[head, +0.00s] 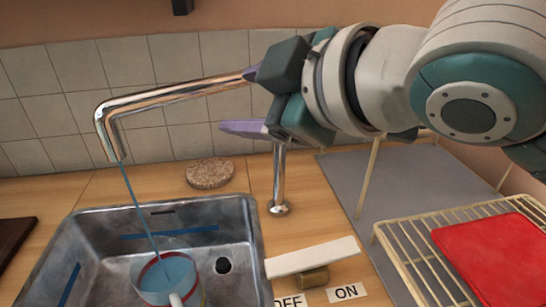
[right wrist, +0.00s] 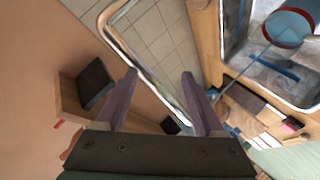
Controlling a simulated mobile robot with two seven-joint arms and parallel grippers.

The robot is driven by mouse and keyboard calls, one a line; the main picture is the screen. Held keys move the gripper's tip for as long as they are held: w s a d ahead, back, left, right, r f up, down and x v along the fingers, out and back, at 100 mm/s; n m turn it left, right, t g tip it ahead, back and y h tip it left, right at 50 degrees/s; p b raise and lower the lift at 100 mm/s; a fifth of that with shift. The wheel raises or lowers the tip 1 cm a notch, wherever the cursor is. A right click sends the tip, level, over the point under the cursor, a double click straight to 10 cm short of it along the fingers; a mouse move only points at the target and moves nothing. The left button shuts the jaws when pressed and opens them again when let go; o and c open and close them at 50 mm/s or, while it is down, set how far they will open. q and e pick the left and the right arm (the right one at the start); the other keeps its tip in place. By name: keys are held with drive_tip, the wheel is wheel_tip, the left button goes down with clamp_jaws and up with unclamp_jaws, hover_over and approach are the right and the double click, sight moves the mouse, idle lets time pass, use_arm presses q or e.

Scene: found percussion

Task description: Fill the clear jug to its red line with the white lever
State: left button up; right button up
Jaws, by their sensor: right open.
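The clear jug (head: 187,296) stands in the sink under the spout, with blue water in it. Its red line (head: 141,279) rings the water; the exact level against the line is hard to judge. It also shows in the right wrist view (right wrist: 290,28). A blue stream (head: 138,212) runs from the chrome spout (head: 170,95) into the jug. The white lever (head: 312,257) lies over a wooden roller between OFF and ON labels (head: 347,292). My right gripper (head: 236,101) is open by the spout's raised pipe, well above the lever. My left gripper is out of view.
The metal sink (head: 255,240) fills the lower left. A cork mat (head: 210,172) lies behind it. A rack (head: 400,250) with a red item (head: 490,255) stands at right on a grey mat (head: 335,180). A dark board (head: 12,240) is at far left.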

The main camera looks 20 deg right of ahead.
wheel_tip(320, 180, up, 10)
drive_tip(key=w+a+n+t+y+b, duration=0.2)
drive_tip(key=a+n+t+y, duration=0.1)
drive_tip(key=n+t+y, duration=0.15)
drive_tip(key=s+a+r+n+g+y+b, duration=0.2)
drive_tip(key=s+a+n+g+y, duration=0.35)
drive_tip(key=n, duration=0.65)
drive_tip(key=s+a+r+n+g+y+b, duration=0.15)
drive_tip(key=s+a+n+g+y, duration=0.4)
drive_tip(key=n, duration=0.65)
drive_tip(key=n+g+h+b, duration=0.6)
drive_tip(key=n+h, duration=0.4)
drive_tip(key=h, duration=0.9)
hover_over(346, 246)
drive_tip(key=p, duration=0.1)
wheel_tip(346, 246, down, 23)
drive_tip(key=shift+g, duration=0.35)
wheel_tip(346, 246, down, 9)
drive_tip(key=shift+f, duration=0.2)
